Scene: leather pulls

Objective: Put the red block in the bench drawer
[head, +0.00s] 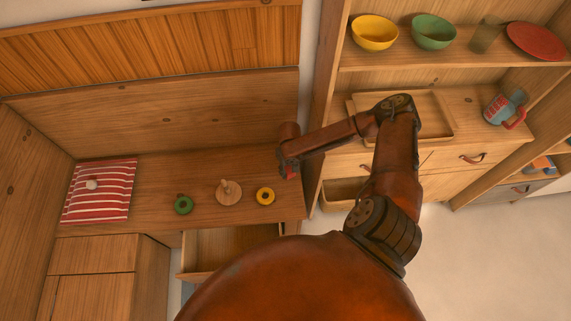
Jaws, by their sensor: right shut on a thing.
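My right gripper (287,163) is at the right end of the bench top (150,205), its jaws shut on a small red block (292,172). The block is mostly hidden by the fingers, and I cannot tell whether it touches the bench. The bench drawer (196,276) is pulled open below the bench's front edge, to the left of and nearer than the gripper. Its visible inside looks empty; my own body hides its right part. My left gripper is not in view.
A green ring (183,205), a wooden peg stand (229,193) and a yellow ring (265,196) stand along the bench. A striped cloth (100,205) with a pale knob lies left. Another open drawer (342,195) is under the cabinet with a tray (438,136).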

